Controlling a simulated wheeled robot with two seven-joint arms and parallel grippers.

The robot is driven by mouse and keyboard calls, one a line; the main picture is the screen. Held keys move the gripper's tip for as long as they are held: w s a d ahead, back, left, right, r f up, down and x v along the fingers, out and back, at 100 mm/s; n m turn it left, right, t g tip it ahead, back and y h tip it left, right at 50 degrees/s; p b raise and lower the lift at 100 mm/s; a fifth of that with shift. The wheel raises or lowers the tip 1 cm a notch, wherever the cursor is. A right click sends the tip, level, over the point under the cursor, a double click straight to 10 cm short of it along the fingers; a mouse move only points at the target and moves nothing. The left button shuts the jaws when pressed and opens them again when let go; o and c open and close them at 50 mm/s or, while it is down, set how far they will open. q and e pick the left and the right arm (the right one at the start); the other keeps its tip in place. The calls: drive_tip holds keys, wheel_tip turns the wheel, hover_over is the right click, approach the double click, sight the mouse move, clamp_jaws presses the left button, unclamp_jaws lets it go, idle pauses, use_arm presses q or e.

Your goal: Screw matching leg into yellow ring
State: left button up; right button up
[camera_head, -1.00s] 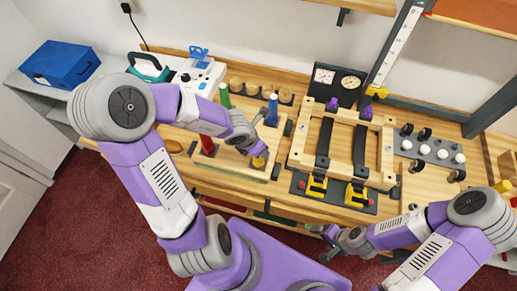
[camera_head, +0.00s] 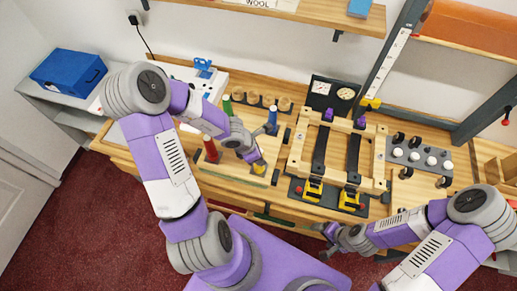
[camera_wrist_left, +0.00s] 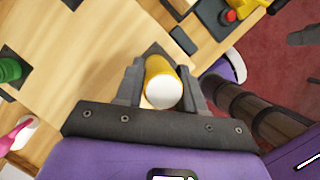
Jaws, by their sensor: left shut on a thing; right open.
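My left gripper (camera_wrist_left: 161,88) is shut on a yellow leg (camera_wrist_left: 161,82), whose pale round end faces the wrist camera. In the head view, the yellow leg (camera_head: 259,167) is at the front right of the wooden leg stand; I cannot tell whether its lower end is in the stand. A red leg (camera_head: 211,148), a green leg (camera_head: 227,107) and a blue leg (camera_head: 272,119) stand around it. The wooden frame (camera_head: 382,153) lies to the right, held by black straps. I cannot make out a yellow ring on it. My right gripper (camera_head: 334,240) is open and empty before the bench.
Yellow clamps (camera_head: 313,189) are at the frame's front edge. A panel with white knobs (camera_head: 415,157) lies right of the frame. Two gauges (camera_head: 334,90) and an upright ruler post stand behind. A blue box (camera_head: 68,68) is far left.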

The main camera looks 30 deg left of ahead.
use_arm(q)
drive_tip(key=m+p, duration=0.1)
drive_tip(key=p, duration=0.1)
drive_tip(key=m+p, duration=0.1)
drive_tip(key=p, duration=0.1)
drive_tip(key=shift+d+r+g+h, duration=0.1)
drive_tip(key=shift+r+g+h, duration=0.1)
drive_tip(key=shift+g+h, duration=0.1)
drive_tip(key=shift+f+m, duration=0.3)
drive_tip(key=shift+m, duration=0.1)
drive_tip(key=shift+m+b, duration=0.4)
drive_tip(key=shift+b, duration=0.25)
drive_tip(key=shift+r+m+g+h+p, duration=0.15)
drive_tip(key=shift+m+g+h+p, duration=0.2)
drive_tip(key=shift+m+p, duration=0.25)
drive_tip(key=shift+m+g, duration=0.45)
drive_tip(key=shift+m, duration=0.65)
drive_tip(key=o, duration=1.6)
drive_tip(key=shift+c, duration=0.2)
